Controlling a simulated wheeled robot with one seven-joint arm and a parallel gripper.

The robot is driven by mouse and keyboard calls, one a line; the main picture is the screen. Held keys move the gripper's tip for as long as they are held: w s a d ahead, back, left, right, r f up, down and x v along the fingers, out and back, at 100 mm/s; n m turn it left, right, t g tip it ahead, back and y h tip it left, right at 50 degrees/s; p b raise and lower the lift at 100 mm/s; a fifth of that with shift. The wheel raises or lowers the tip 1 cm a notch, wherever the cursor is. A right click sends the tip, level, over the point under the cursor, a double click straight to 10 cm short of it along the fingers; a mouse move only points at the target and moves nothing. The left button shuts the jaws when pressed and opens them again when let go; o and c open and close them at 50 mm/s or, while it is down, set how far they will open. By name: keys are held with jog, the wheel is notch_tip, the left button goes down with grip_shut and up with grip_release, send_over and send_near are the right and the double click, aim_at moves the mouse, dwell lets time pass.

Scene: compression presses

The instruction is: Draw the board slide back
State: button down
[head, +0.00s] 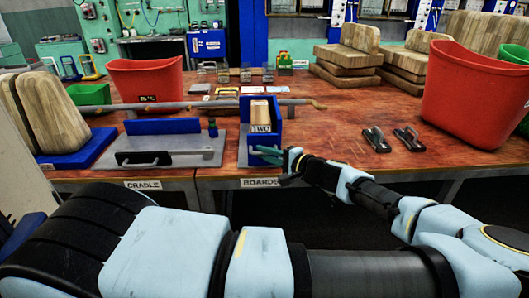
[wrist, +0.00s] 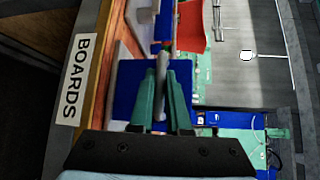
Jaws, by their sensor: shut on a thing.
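The blue board slide (head: 245,115) stands on a grey plate at the table's front edge, above the BOARDS label. It holds wooden boards (head: 260,112) behind a label reading TWO. My gripper (head: 268,153) is at the slide's front, low down, with its teal fingers pointing left. In the wrist view my gripper (wrist: 161,92) has a grey bar-like handle (wrist: 161,65) between its fingers and is shut on it. Blue slide surface (wrist: 124,80) shows behind the fingers. Much of the handle is hidden by the fingers.
Left of the slide is the cradle plate (head: 190,142) with a black-and-grey handle. A long grey rod (head: 190,106) lies behind. Two small dark metal pieces (head: 376,139) lie right of the slide. A large red bin (head: 475,95) stands at the right. The tabletop between is clear.

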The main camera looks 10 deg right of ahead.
jog(key=c, duration=0.9)
grip_release()
jog(key=shift+s, duration=0.15)
jog(key=b+v, duration=0.3)
jog(key=v, duration=0.7)
jog(key=shift+s+d, duration=0.15)
jog(key=shift+s, duration=0.2)
